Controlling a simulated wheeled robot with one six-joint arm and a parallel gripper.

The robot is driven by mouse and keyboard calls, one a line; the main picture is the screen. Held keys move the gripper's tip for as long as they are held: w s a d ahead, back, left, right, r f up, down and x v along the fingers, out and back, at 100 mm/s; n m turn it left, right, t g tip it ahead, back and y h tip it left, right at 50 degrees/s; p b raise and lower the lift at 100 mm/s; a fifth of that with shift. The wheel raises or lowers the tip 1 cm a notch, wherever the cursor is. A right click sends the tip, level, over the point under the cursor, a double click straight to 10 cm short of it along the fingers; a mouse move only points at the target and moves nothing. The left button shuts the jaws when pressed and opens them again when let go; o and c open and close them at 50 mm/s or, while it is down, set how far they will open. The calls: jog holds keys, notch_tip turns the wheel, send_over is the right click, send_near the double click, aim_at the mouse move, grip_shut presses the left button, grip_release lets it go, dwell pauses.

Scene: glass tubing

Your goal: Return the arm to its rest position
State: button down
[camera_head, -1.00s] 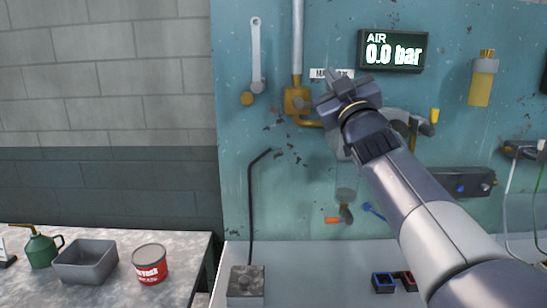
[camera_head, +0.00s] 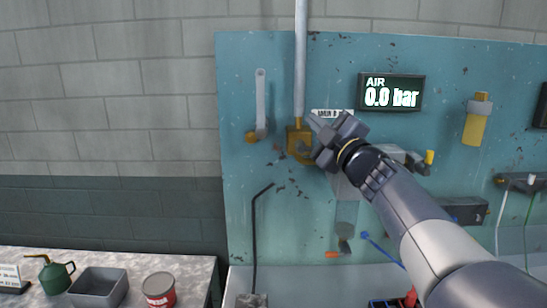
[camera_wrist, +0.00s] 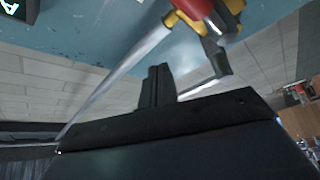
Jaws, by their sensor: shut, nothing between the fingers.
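My gripper (camera_head: 316,124) is in front of the teal board (camera_head: 290,225), at the end of my raised arm. Its fingers point up and left, beside the yellow valve fitting (camera_head: 298,140) on the vertical grey pipe (camera_head: 300,60). The fingers are together and hold nothing. In the wrist view, my gripper (camera_wrist: 157,75) is a closed dark pair of fingers, with a pipe (camera_wrist: 125,68) running diagonally on the left and a red and yellow part (camera_wrist: 195,12) above. I cannot tell whether the gripper touches the fitting. The arm hides part of the board.
The display (camera_head: 391,92) reads 0.0 bar. A yellow cylinder (camera_head: 476,122) is at the right. A green oil can (camera_head: 55,275), grey bin (camera_head: 98,288) and red tin (camera_head: 159,290) stand on the left bench. Open space lies before the left wall.

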jog(key=shift+a+r+n+g+p, duration=0.15)
jog(key=shift+a+n+g+p, duration=0.75)
jog(key=shift+n+p, duration=0.5)
jog(key=shift+a+r+n+g+p, duration=0.15)
jog(key=shift+a+n+g+p, duration=0.7)
jog(key=shift+n, duration=0.85)
jog(key=shift+a, duration=0.1)
jog(key=shift+f, duration=0.15)
